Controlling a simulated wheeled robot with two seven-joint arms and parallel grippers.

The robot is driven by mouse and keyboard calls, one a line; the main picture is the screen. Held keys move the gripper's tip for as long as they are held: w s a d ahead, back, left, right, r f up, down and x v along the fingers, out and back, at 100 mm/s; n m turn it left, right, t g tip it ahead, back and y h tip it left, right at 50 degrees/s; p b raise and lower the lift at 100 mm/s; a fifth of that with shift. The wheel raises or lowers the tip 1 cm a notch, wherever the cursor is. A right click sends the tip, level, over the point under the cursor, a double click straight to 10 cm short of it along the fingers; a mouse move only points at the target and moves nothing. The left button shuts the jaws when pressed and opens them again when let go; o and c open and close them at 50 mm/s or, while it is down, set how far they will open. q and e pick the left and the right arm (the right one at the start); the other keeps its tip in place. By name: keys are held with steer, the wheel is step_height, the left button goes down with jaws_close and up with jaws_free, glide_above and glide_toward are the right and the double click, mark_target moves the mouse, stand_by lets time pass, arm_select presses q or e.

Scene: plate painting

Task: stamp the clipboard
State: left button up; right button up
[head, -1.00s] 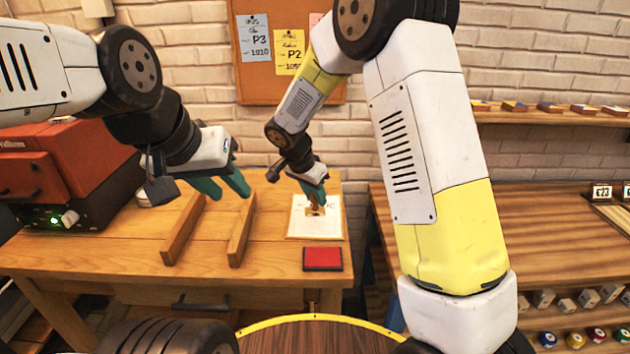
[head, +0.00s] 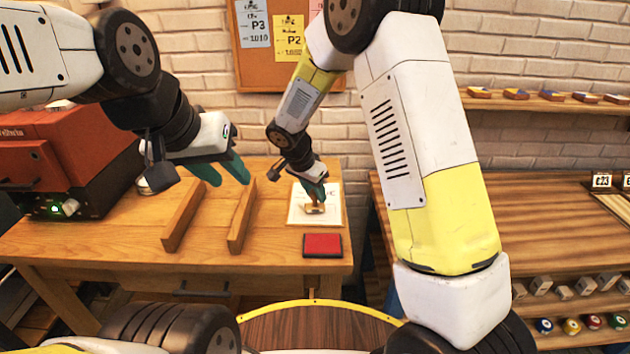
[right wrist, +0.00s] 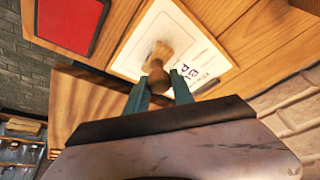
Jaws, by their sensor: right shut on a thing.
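The clipboard (head: 332,216) lies on the wooden workbench with a white sheet on it; it also shows in the right wrist view (right wrist: 196,40). My right gripper (head: 315,198) is shut on a wooden stamp (head: 315,209) over the sheet. In the right wrist view the stamp's round handle (right wrist: 157,77) sits between the teal fingers and its pale base is at the paper. I cannot tell whether the base touches it. A red ink pad (head: 322,245) lies in front of the clipboard. My left gripper (head: 230,180) is open and empty above the bench.
Two wooden rails (head: 241,218) stand on the workbench (head: 130,255) left of the clipboard. A red machine (head: 65,155) with a green light is at the far left. Another wooden table (head: 530,225) stands to the right, across a gap.

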steer(key=shift+f, duration=0.6)
stand_by(1.3)
steer(key=shift+r, duration=3.55)
